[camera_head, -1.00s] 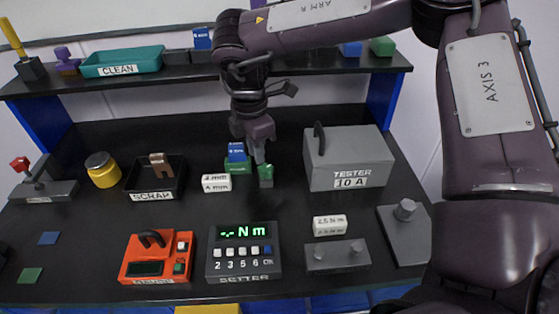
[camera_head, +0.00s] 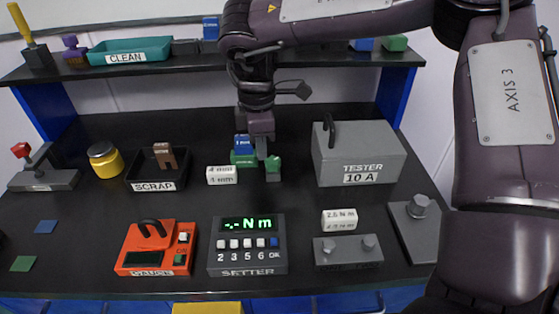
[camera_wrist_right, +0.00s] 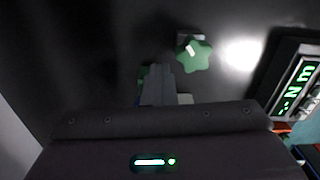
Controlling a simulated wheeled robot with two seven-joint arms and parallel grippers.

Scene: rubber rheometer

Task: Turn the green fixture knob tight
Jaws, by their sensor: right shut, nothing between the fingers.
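The green fixture knob (camera_head: 273,163) stands on a small grey base at the middle of the bench. It also shows in the right wrist view as a star-shaped green knob (camera_wrist_right: 194,55). The green fixture body (camera_head: 241,159) with a blue block (camera_head: 242,142) on it is just left of the knob, partly behind my right gripper. My right gripper (camera_head: 262,153) points down, shut and empty, just left of the knob. In the wrist view its fingers (camera_wrist_right: 158,84) are beside the knob with a gap between. My left gripper is not in view.
White marked blocks (camera_head: 221,175) lie left in front of the fixture. The grey tester (camera_head: 335,160) stands to the right and the scrap tray (camera_head: 133,170) to the left. The setter (camera_head: 247,262) and the orange gauge (camera_head: 128,261) are in front. Bare bench lies between.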

